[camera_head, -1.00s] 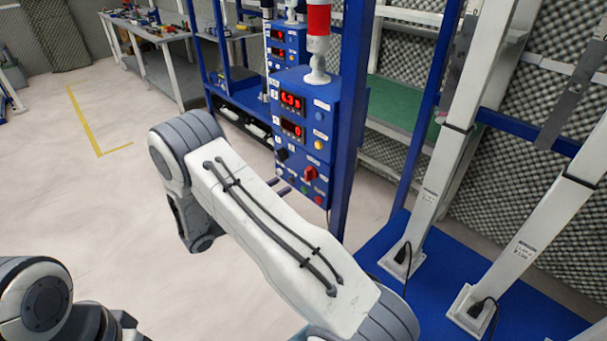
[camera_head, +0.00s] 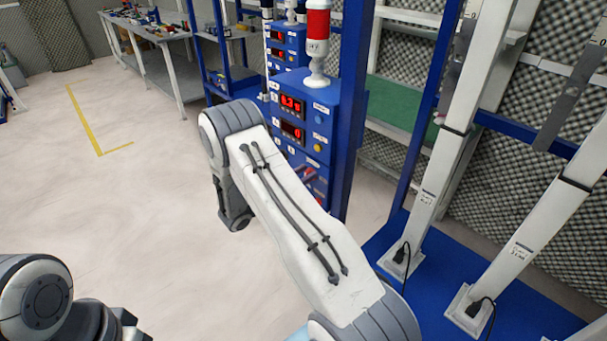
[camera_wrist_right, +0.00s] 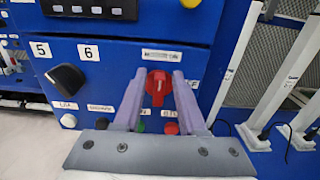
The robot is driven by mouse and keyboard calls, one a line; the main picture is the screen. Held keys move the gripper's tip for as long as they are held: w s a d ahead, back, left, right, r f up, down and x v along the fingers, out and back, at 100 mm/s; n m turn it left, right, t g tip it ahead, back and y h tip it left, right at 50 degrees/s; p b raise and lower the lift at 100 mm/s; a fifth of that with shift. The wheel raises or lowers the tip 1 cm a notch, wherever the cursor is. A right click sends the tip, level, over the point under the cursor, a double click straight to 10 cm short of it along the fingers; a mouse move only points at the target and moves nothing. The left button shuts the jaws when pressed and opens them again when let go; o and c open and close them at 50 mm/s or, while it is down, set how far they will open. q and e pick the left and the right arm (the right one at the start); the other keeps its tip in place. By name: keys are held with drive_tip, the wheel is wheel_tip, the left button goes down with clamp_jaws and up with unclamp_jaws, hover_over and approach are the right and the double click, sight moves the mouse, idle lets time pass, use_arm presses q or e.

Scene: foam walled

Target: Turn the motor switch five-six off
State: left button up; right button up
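The blue control box (camera_head: 316,100) stands on a blue frame post, with its front facing me. In the right wrist view, a red rotary switch (camera_wrist_right: 159,86) sits on its panel under a small printed plate, its handle close to upright. A black rotary knob (camera_wrist_right: 66,78) is to its left, below the labels 5 and 6. My right gripper (camera_wrist_right: 160,77) is open, with one finger on each side of the red switch in the picture; I cannot tell whether they touch it.
Below the switch are green and red buttons (camera_wrist_right: 171,128). A red-and-white signal lamp (camera_head: 318,35) stands on the box. White posts (camera_head: 430,190) on a blue base with cables are at the right. Open floor lies to the left.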

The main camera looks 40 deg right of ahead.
clamp_jaws()
drive_tip(key=m+b, duration=0.5)
drive_tip(key=b, duration=0.2)
drive_tip(key=s+f+m+b, duration=0.1)
drive_tip(key=m+b, duration=0.5)
drive_tip(key=b, duration=0.2)
drive_tip(key=s+f+m+b, duration=0.1)
drive_tip(key=m+b, duration=0.5)
drive_tip(key=b, duration=0.1)
drive_tip(key=shift+f, duration=0.15)
drive_tip(key=shift+m+b, duration=0.5)
drive_tip(key=shift+b, duration=0.45)
drive_tip(key=shift+o, duration=1.6)
unclamp_jaws()
drive_tip(key=shift+w+r, duration=0.1)
drive_tip(key=shift+r, duration=0.1)
